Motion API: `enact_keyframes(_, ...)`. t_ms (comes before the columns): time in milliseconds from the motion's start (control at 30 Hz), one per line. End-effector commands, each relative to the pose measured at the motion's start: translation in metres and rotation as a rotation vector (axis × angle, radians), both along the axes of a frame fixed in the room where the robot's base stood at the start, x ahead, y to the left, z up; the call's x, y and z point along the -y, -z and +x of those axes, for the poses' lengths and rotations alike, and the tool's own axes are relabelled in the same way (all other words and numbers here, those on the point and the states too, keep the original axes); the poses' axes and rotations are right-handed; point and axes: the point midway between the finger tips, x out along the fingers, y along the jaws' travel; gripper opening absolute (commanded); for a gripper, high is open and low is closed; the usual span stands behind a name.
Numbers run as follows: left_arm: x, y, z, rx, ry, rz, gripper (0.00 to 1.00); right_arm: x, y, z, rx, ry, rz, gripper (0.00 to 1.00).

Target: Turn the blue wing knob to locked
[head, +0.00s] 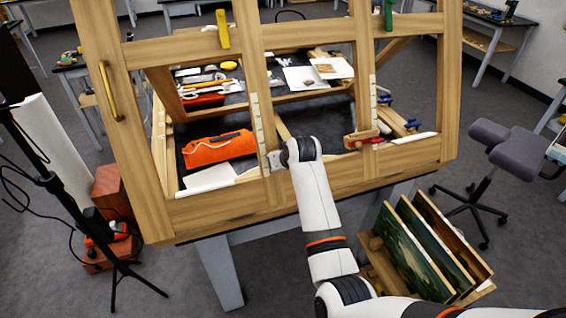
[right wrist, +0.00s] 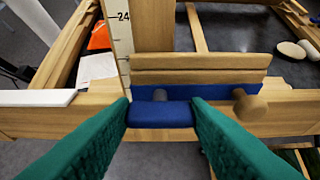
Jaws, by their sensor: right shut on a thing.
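The blue wing knob (right wrist: 160,114) shows in the right wrist view as a short blue bar lying level across the picture. It sits in front of a wooden frame rail. My right gripper (right wrist: 161,117) has one green finger at each end of the knob and is shut on it. In the head view my right arm reaches up from the lower right to the frame's lower rail; its wrist hides the knob and most of the gripper there. No locked mark is legible. My left gripper is not in view.
A wooden frame (head: 215,209) stands before me, with a yellow wing piece (head: 222,29) and a green one (head: 388,14) on its upper rail. A red clamp (head: 360,138) is right of my wrist. Framed panels (head: 427,250) stand in a rack at lower right.

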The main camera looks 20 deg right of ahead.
Motion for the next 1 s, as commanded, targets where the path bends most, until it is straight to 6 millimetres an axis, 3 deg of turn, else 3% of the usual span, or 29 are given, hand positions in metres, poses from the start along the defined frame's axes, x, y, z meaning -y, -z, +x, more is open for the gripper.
enact_keyframes(100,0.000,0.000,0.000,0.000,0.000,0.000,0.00,0.000,-0.001,0.000,0.002,0.002,0.003,0.19)
enact_keyframes(133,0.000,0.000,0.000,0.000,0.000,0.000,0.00,0.000,-0.001,0.000,0.002,0.001,0.002,0.47)
enact_keyframes(233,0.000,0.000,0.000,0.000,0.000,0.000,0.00,0.000,-0.001,0.000,0.002,0.001,0.002,0.63)
enact_keyframes(667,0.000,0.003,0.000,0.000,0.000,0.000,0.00,0.000,-0.006,-0.006,0.002,0.000,0.000,0.64)
enact_keyframes(1000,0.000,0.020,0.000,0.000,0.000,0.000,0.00,0.002,-0.055,-0.049,0.007,0.001,-0.001,0.64)
